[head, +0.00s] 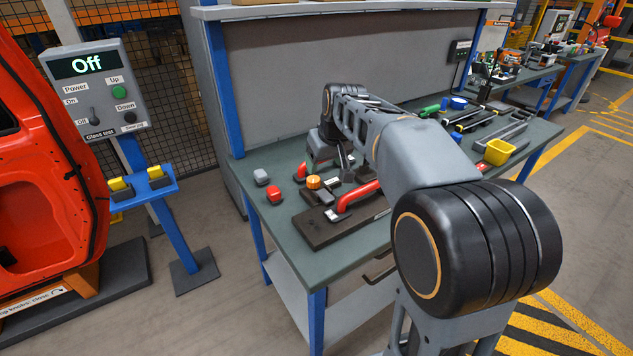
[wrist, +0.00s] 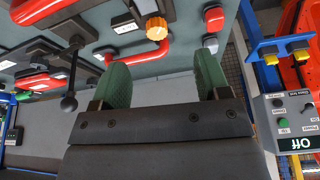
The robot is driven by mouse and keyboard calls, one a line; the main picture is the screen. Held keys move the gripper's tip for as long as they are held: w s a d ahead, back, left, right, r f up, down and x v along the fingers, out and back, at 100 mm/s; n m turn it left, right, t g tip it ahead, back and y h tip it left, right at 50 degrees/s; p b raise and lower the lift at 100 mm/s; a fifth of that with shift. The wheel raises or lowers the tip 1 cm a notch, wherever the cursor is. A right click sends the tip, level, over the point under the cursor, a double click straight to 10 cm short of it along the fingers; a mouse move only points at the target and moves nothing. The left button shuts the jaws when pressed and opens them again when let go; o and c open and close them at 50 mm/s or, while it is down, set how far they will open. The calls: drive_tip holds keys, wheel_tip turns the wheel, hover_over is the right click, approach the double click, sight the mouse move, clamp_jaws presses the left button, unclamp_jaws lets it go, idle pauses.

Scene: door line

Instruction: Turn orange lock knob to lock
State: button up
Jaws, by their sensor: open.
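The orange lock knob (head: 313,182) sits on the dark fixture board (head: 318,235) on the green workbench top. In the wrist view the orange knob (wrist: 156,27) shows at the top, beyond the fingertips and roughly between them. My gripper (wrist: 163,65) is open, with two green finger pads spread apart and nothing between them. It is apart from the knob. In the head view my arm reaches over the bench and partly hides the fixture behind the knob. The knob's exact turn angle is too small to read.
A red handle (head: 357,196) is right of the knob on the board. A red block (head: 274,194) and a grey block (head: 261,176) are to its left. A black ball-ended lever (wrist: 69,103) stands near the left finger in the wrist view. Tools and a yellow bin (head: 499,151) lie farther right.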

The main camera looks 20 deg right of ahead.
approach(314, 179)
drive_tip(key=shift+n, duration=0.3)
drive_tip(key=b+x, duration=0.1)
drive_tip(key=x, duration=0.8)
drive_tip(key=shift+w+a+f, duration=0.1)
drive_tip(key=shift+f, duration=0.05)
drive_tip(key=shift+c, duration=0.4)
drive_tip(key=c, duration=0.8)
drive_tip(key=shift+m+h+p, duration=0.3)
drive_tip(key=shift+m, duration=0.6)
drive_tip(key=shift+c, duration=0.2)
drive_tip(key=shift+m+h, duration=0.5)
drive_tip(key=shift+m, duration=0.9)
drive_tip(key=shift+t, duration=0.3)
